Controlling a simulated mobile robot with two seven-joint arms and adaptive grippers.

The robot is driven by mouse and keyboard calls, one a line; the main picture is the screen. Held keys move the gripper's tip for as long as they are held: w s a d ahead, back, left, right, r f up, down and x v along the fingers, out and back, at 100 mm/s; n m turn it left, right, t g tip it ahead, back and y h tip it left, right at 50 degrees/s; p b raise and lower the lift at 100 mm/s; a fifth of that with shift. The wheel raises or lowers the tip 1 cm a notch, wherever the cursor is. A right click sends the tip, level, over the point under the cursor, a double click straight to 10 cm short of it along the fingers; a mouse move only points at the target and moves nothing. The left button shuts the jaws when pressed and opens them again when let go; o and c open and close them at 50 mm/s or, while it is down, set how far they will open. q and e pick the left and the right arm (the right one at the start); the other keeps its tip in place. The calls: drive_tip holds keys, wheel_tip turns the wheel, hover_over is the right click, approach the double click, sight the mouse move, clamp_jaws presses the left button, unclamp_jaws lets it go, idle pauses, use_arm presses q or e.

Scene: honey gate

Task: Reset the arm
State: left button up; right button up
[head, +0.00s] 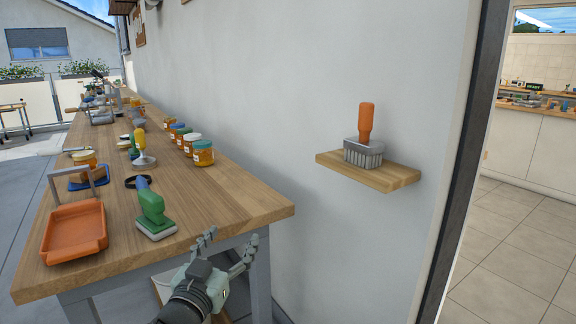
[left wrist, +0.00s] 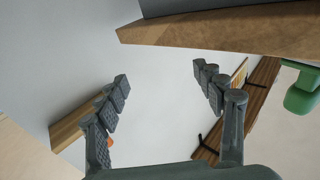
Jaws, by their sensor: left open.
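My left gripper (head: 229,244) is open and empty in front of the near right corner of the wooden workbench, close to the white wall. In the left wrist view its two fingers (left wrist: 164,95) stand wide apart with nothing between them. The bench edge (left wrist: 230,32) crosses the top of that view, with part of a green tool (left wrist: 302,92) at the right. My right gripper is in neither view.
The workbench (head: 225,205) holds an orange tray (head: 75,232), a green-handled tool (head: 153,212) and several jars (head: 203,153). A wall shelf (head: 390,180) bears an orange-handled comb tool (head: 365,140). A doorway with tiled floor (head: 510,255) opens at right.

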use_arm(q)
drive_tip(key=s+a+f+n+g+y, duration=0.15)
drive_tip(key=s+a+f+g, duration=0.3)
drive_tip(key=f, duration=0.65)
drive_tip(key=s+a+f+n+g+y, duration=0.1)
drive_tip(key=s+a+f+g+y, duration=0.3)
drive_tip(key=f, duration=0.7)
drive_tip(key=s+a+f+g, duration=0.3)
drive_tip(key=s+f, duration=0.4)
drive_tip(key=s, duration=0.4)
drive_tip(key=s+a+f+g, duration=0.3)
drive_tip(key=s+f, duration=0.5)
drive_tip(key=s, duration=0.4)
drive_tip(key=shift+a+m+g, duration=0.35)
drive_tip(key=shift+a+g, duration=0.05)
drive_tip(key=shift+g, duration=0.05)
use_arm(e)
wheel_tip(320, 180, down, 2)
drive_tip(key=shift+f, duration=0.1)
